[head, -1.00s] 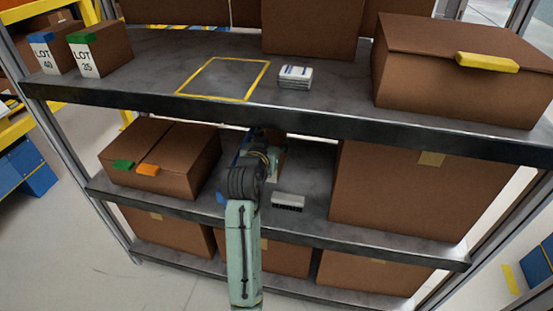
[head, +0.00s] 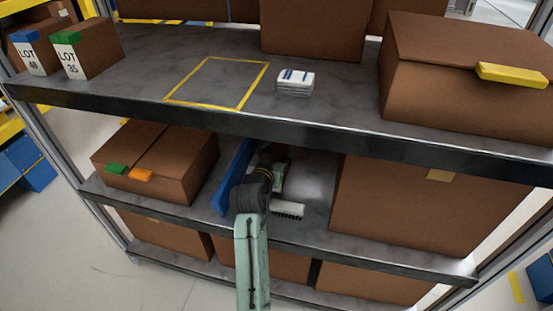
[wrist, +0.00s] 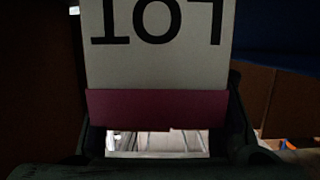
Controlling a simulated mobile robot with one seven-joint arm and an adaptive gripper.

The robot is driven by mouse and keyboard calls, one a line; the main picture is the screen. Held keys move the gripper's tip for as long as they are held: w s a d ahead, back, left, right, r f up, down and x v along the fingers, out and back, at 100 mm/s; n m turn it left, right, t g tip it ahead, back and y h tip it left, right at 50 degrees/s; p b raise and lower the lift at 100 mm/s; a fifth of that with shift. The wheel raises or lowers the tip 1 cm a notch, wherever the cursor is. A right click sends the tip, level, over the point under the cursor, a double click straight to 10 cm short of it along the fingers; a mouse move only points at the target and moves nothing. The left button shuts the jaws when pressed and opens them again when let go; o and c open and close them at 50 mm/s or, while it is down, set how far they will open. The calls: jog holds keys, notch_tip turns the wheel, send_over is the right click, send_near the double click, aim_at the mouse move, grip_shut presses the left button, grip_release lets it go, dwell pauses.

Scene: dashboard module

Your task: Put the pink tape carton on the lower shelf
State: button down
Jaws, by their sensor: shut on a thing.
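The carton with the pink tape (wrist: 157,108) fills the upper middle of the wrist view. Its pale label (wrist: 160,60) reads LOT upside down, above a dark pink band. My gripper (wrist: 160,135) is shut on it, with dark fingers on both sides. In the head view my gripper (head: 268,170) reaches into the lower shelf, under the upper board. The carton cannot be made out there, hidden by my arm and the upper shelf. The lower shelf (head: 320,205) is grey; whether the carton touches it cannot be told.
A blue upright panel (head: 234,178) stands left of my gripper. A brown box (head: 155,160) is at left, a large box (head: 420,210) at right. The upper shelf (head: 300,118) is close overhead.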

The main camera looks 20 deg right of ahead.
jog(key=shift+f, duration=0.8)
jog(key=shift+f, duration=0.15)
jog(key=c, duration=0.7)
grip_release()
